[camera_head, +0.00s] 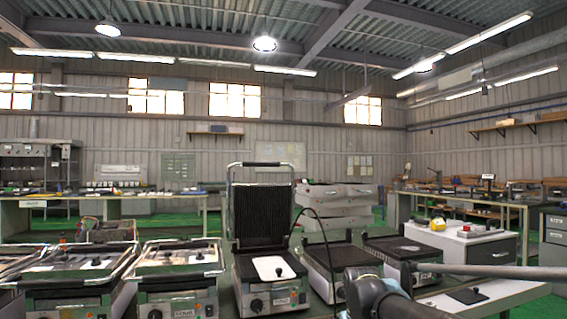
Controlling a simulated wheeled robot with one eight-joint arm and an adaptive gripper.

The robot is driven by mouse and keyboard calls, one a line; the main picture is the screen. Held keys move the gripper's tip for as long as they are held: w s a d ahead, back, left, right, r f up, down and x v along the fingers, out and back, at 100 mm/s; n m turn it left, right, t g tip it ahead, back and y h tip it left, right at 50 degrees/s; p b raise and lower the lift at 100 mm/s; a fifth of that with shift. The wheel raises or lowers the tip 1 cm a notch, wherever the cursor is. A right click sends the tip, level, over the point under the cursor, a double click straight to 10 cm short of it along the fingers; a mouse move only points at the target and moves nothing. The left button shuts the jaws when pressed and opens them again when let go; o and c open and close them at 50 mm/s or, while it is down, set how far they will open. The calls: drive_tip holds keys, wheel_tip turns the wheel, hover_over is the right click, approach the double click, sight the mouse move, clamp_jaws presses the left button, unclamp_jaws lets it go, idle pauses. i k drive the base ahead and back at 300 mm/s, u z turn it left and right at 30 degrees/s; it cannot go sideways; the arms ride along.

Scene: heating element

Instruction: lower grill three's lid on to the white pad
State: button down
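Grill three, which I take to be the third from the left, stands on the bench near the middle of the head view. Its ribbed black lid (259,212) is raised nearly upright, with the dark handle bar (262,164) along its top edge. The white pad (273,268) lies on its lower plate, with a small dark knob or mark on it. The lid is clear of the pad. Part of my arm shows at the bottom, right of this grill. My gripper is not visible, so I cannot tell its state.
Two grills with flat tops, a nearer one (77,265) and another (180,258), stand to the left. Two dark open-plate grills (338,258) (397,247) stand to the right. A black cable curves beside the raised lid. A white cabinet (463,243) is further right.

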sight(263, 214)
drive_tip(key=z, duration=0.05)
drive_tip(key=i, duration=1)
drive_tip(key=u, duration=0.05)
